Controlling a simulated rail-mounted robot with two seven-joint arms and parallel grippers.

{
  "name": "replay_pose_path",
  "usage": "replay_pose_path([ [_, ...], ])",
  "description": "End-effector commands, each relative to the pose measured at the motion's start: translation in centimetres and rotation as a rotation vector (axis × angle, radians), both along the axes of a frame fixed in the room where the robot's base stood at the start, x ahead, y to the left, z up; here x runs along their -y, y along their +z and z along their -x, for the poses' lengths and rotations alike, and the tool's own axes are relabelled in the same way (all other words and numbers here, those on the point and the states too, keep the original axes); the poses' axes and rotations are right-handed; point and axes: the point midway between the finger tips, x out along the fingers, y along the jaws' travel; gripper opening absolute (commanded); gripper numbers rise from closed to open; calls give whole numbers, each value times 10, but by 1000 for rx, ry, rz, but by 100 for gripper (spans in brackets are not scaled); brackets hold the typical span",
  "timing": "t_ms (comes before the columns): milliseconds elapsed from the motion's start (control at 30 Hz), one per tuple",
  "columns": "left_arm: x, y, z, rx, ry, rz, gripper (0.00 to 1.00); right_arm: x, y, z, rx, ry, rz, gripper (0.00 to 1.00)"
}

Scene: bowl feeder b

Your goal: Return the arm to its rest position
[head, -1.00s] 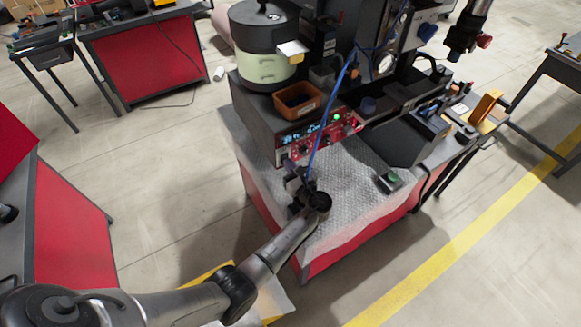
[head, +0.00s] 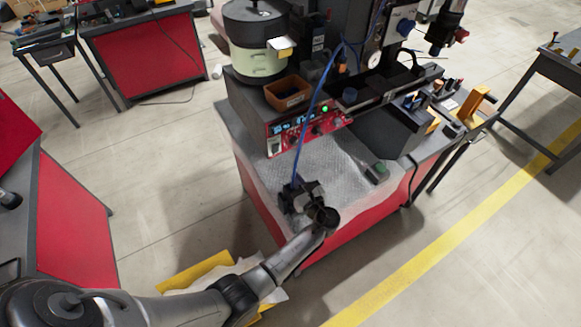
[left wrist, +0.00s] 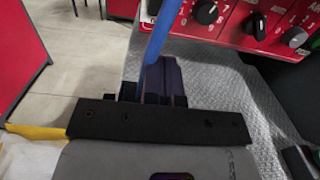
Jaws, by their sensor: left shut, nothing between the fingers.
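My left arm comes in from the bottom left of the head view. Its gripper (head: 290,190) is over the front left part of the bench's grey textured mat (head: 335,165). In the left wrist view the dark fingers (left wrist: 152,82) are together, with nothing seen held. A blue cable (head: 304,130) runs down from the machine to the gripper in the head view. In the left wrist view the blue cable (left wrist: 160,35) passes close by the fingers; I cannot tell whether it touches them. My right gripper is not in view.
Behind the mat stand a red control panel (head: 310,128), a brown bin (head: 288,93) and a bowl feeder (head: 255,50). A yellow item (head: 195,270) lies below the arm. Open floor lies left of the bench.

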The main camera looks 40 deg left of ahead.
Motion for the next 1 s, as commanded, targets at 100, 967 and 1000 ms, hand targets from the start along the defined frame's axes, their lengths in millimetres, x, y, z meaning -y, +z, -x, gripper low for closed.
replay_pose_path([
  [100, -5, 4, -2, 8, 4, -6, 0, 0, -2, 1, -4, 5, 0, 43],
  [967, -7, 26, -3, 13, 5, -8, 0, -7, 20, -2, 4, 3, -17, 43],
  [1000, -7, 26, -3, 13, 5, -8, 0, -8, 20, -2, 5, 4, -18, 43],
])
